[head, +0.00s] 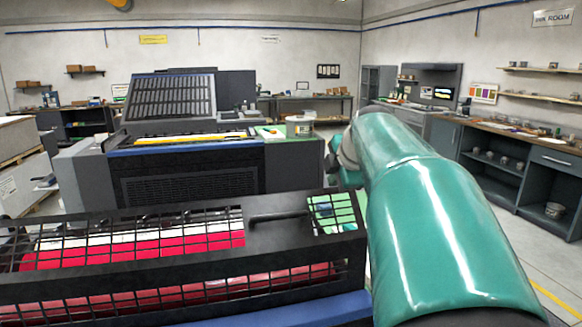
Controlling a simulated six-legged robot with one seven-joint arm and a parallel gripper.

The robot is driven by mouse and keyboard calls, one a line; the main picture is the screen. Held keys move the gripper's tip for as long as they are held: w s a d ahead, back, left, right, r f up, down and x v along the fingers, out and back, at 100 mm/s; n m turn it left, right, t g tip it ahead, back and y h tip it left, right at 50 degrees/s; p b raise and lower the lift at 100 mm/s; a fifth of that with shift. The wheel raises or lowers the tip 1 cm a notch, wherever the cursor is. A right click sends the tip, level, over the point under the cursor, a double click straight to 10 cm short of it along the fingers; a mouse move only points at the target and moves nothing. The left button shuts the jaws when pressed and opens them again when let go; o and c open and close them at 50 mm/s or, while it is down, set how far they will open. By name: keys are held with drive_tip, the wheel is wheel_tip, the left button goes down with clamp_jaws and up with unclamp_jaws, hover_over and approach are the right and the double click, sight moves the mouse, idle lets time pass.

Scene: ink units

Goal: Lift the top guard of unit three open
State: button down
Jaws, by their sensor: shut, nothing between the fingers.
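A black mesh guard (180,262) lies lowered over the near ink unit, with red and white rollers (140,250) showing through its grid. A dark bar handle (280,217) sits on its top, right of the middle. A second unit (190,175) stands farther back, and its mesh guard (168,97) is tilted up open. I cannot read a number on either unit. My teal arm fills the right foreground and reaches forward past the near guard's right end. My gripper does not show; the arm hides what lies beyond it.
A tin (300,126) stands on the right end of the farther unit. A long workbench (520,150) with shelves runs along the right wall. Pallet stacks (20,170) stand at the left. Open floor shows at the right, beside my arm.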

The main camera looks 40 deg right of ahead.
sight(327, 197)
drive_tip(key=x, duration=0.4)
drive_tip(key=shift+w+d+f, duration=0.1)
drive_tip(key=shift+w+f, duration=0.05)
drive_tip(key=shift+w, duration=0.25)
drive_tip(key=w+d+f+g, duration=0.1)
drive_tip(key=w+d+f, duration=0.2)
drive_tip(key=w, duration=0.4)
drive_tip(key=shift+f, duration=0.45)
drive_tip(key=shift+a+r, duration=0.1)
drive_tip(key=shift+r, duration=0.05)
